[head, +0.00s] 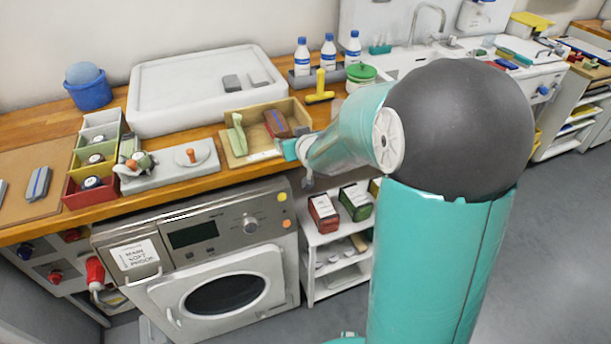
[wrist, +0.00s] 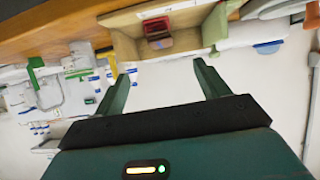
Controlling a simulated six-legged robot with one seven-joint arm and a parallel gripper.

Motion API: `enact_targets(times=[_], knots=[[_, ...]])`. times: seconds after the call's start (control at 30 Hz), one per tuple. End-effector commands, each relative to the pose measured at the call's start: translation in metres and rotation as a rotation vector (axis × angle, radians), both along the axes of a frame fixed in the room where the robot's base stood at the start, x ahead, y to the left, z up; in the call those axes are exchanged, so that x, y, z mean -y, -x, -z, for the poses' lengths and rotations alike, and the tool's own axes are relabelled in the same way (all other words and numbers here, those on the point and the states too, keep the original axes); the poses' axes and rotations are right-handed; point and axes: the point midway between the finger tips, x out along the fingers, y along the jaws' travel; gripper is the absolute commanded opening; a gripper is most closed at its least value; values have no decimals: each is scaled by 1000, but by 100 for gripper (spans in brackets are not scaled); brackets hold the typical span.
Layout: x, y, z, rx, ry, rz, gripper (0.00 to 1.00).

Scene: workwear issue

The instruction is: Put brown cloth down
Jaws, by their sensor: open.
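A dark brown folded piece (head: 283,124), which looks like the brown cloth, lies in the right part of a shallow wooden tray (head: 236,159) on the counter. In the wrist view the brown piece (wrist: 158,43) shows in the tray (wrist: 125,42) beyond my fingertips, with something red against it. My gripper (wrist: 161,76) is open, with nothing between its fingers. In the head view my gripper (head: 289,149) is at the tray's front right corner, partly hidden by my arm. I cannot tell whether it touches the tray.
A large white box (head: 190,88) stands behind. Coloured bins (head: 92,160) and a grey board (head: 168,168) are to the left. A yellow-handled tool (head: 320,88), green-lidded jar (head: 361,74) and bottles stand behind right.

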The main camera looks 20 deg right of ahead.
Motion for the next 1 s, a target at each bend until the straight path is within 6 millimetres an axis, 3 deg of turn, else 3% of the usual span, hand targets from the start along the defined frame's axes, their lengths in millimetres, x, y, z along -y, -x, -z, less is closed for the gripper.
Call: enact_targets(times=[0.17,0.43,0.7,0.8,1.0], knots=[[-14,45,-40,-111,47,37,74],[-40,147,-79,-324,55,74,74],[-71,265,-92,-535,5,35,74],[-80,297,-92,-595,-13,9,74],[-86,322,-89,-645,-28,-14,74]])
